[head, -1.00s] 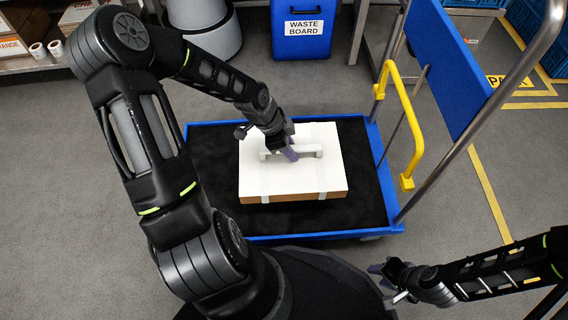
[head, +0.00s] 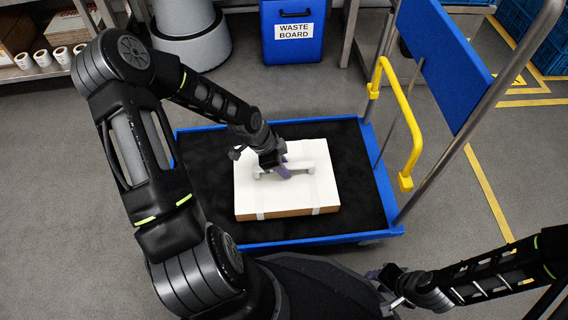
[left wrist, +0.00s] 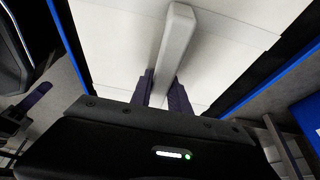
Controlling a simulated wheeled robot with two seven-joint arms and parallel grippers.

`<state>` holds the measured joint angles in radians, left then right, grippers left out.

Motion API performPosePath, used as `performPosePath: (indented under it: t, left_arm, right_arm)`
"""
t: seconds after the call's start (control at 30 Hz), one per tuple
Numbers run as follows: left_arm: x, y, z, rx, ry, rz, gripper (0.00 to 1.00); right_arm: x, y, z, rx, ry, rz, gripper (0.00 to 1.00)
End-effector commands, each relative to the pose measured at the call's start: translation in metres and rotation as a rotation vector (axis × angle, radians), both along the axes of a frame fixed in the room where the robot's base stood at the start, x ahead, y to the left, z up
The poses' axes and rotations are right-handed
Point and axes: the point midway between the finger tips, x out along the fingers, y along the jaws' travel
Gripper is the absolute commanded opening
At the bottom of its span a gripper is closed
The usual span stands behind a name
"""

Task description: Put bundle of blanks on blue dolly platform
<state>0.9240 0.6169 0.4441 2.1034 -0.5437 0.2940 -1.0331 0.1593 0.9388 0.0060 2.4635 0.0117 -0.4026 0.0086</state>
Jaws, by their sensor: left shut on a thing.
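The bundle of blanks (head: 312,187) is a flat white stack with brown edges, pale straps and a raised white handle (head: 304,169). It shows over the black deck of the blue dolly platform (head: 330,238); I cannot tell whether it touches the deck. My left gripper (head: 285,172) is shut on the handle from above. The left wrist view shows the handle (left wrist: 176,45) between the two fingers (left wrist: 163,95). My right gripper (head: 385,280) is at the lower right, away from the bundle; whether it is open is unclear.
The dolly has a yellow rail (head: 402,120) and a blue upright panel (head: 447,62) on its right side. A blue waste board bin (head: 295,48) stands behind it. A shelf with white rolls (head: 42,58) is at the upper left. Grey floor is clear around the dolly.

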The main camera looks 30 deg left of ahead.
Motion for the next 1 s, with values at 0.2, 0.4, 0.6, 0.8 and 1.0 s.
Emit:
performPosePath:
  t: [0.2,0.4,0.6,0.8,1.0]
  left_arm:
    - [0.003,0.000,-0.017,0.001,-0.006,-0.001,0.00]
    - [0.003,0.000,-0.016,0.002,-0.007,-0.001,0.00]
    - [0.001,0.000,-0.020,0.001,-0.003,-0.001,0.24]
    - [0.001,0.000,-0.020,0.001,-0.002,0.000,0.41]
    - [0.001,0.000,-0.020,0.001,-0.002,0.000,0.44]
  right_arm:
    - [0.002,0.000,-0.010,0.001,-0.003,-0.002,0.36]
    - [0.002,0.000,-0.008,0.002,-0.003,-0.002,0.36]
    - [0.002,0.000,-0.010,0.002,-0.003,-0.002,0.36]
    - [0.002,0.000,-0.010,0.002,-0.003,-0.002,0.36]
    - [0.002,0.000,-0.010,0.002,-0.003,-0.002,0.36]
